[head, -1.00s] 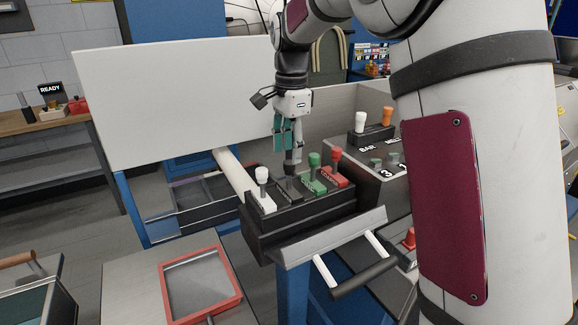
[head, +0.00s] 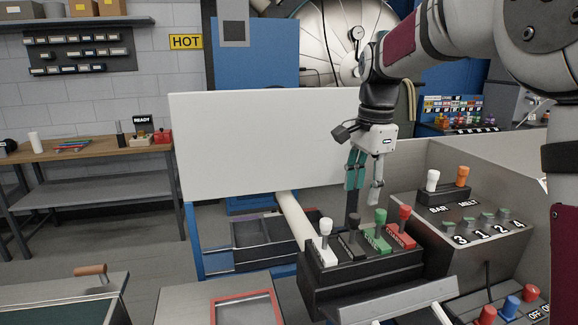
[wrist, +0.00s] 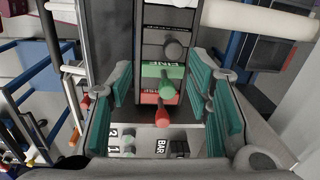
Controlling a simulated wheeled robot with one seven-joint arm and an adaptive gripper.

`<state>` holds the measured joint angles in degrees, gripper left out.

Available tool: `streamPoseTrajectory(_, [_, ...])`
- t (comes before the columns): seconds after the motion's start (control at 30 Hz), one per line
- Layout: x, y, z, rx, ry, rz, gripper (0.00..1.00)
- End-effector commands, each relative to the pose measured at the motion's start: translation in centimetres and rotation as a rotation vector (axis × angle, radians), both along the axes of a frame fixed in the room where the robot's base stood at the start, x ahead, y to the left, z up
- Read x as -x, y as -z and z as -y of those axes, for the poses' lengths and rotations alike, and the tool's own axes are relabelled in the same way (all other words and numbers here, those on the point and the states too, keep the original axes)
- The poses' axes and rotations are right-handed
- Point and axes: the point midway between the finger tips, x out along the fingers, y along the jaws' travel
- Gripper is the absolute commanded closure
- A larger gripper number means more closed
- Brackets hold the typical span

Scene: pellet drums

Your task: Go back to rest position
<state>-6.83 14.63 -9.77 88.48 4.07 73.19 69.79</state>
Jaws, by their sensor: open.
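My gripper (head: 364,193), with teal finger pads, is open and empty. It points down above a black box (head: 365,275) that carries a row of levers. From left to right these are a white lever (head: 325,227), a black lever (head: 354,221), a green lever (head: 380,216) and a red lever (head: 404,212). In the wrist view the fingers (wrist: 168,95) stand apart on either side of the green knob (wrist: 167,86) and red knob (wrist: 162,117). I see no contact with a knob, but the exact height above them is hard to tell.
A panel marked BAR and MELT (head: 463,215) stands right of the lever box. A large white board (head: 265,145) rises behind. A red-framed tray (head: 245,308) lies in front, and a grey rail (head: 395,300) edges the box. Open floor (head: 145,255) shows at left.

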Motion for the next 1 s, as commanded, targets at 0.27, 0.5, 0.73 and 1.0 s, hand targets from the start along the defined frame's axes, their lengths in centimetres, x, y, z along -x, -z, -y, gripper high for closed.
streamPoseTrajectory(0.27, [9.5, -3.4, 0.2, 0.029, -0.385, 0.142, 0.54])
streamPoseTrajectory(0.5, [17.8, -3.1, 0.0, 0.125, -0.737, 0.256, 0.54])
streamPoseTrajectory(0.73, [24.7, -0.7, -0.2, 0.262, -1.046, 0.334, 0.54])
streamPoseTrajectory(1.0, [28.0, 1.7, -0.2, 0.363, -1.227, 0.36, 0.54])
